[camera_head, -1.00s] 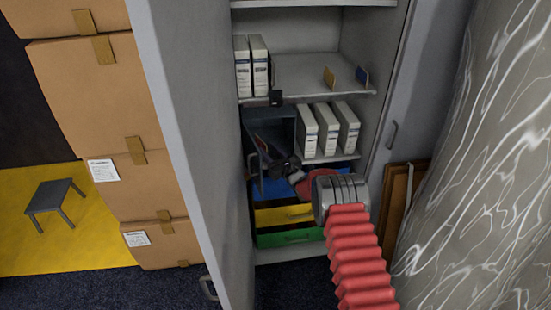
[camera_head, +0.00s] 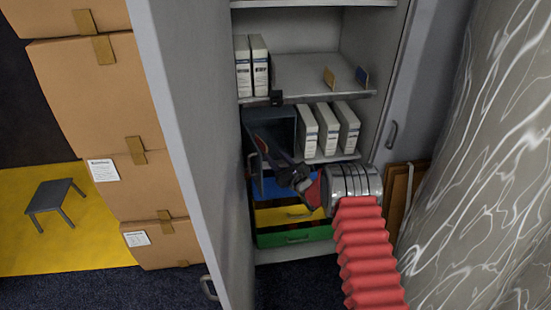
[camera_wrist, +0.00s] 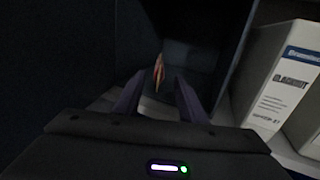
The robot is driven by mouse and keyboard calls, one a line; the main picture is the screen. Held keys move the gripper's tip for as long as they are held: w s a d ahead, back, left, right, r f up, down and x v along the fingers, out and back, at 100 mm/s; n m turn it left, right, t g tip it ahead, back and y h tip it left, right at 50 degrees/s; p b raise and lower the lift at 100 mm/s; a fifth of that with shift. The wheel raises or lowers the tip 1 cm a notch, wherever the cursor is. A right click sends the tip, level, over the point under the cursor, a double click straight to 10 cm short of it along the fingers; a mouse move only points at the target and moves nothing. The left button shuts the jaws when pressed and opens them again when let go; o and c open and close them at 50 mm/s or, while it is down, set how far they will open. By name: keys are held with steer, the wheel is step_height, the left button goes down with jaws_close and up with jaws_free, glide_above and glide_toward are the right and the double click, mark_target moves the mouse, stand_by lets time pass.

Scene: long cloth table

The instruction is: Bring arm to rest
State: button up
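My gripper (camera_wrist: 160,98) is open, with its two dark fingers apart. It points into a dark open-fronted box (camera_wrist: 205,40). A thin orange-red item (camera_wrist: 159,75) stands inside, in line with the gap between the fingertips, and looks to be beyond them; no contact shows. In the head view my arm reaches toward the same small dark box (camera_head: 284,117) on a cabinet shelf. My gripper is small and dark there, so its fingers are hard to make out.
White binders (camera_head: 328,128) stand right of the box, close to my gripper; one binder (camera_wrist: 283,75) shows in the wrist view. Above is a shelf (camera_head: 310,85) with binders. Below are blue, yellow and green drawers (camera_head: 295,234). The cabinet door (camera_head: 190,130) stands open at left.

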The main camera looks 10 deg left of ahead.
stand_by(0.3)
steer(key=d+r+m+h, duration=0.6)
steer(key=d+r+m, duration=0.65)
steer(key=r, duration=0.25)
steer(key=s+d+r+m+g+h, duration=0.1)
steer(key=s+d+r+m+h, duration=0.1)
steer(key=s+d+r+m, duration=0.3)
steer(key=s+d+r+m+g+h, duration=0.1)
steer(key=s+d+r+m+h, duration=0.15)
steer(key=s+r+m, duration=0.45)
steer(key=s+d+r+m+g, duration=0.2)
steer(key=s+m, duration=0.2)
steer(key=s, duration=0.6)
steer(key=s+d+r+m+g, duration=0.1)
steer(key=s+d+r+m, duration=0.3)
steer(key=s, duration=0.7)
steer(key=s+f+m+g, duration=0.2)
steer(key=s+m, duration=0.3)
steer(key=s, duration=0.6)
steer(key=s+a+f+m+g, duration=0.1)
steer(key=s+f+m, duration=0.2)
steer(key=s, duration=0.9)
steer(key=m, duration=0.3)
steer(key=shift+a+f+g, duration=0.15)
steer(key=shift+f+g, duration=0.05)
steer(key=shift+g, duration=0.2)
steer(key=shift+c, duration=0.3)
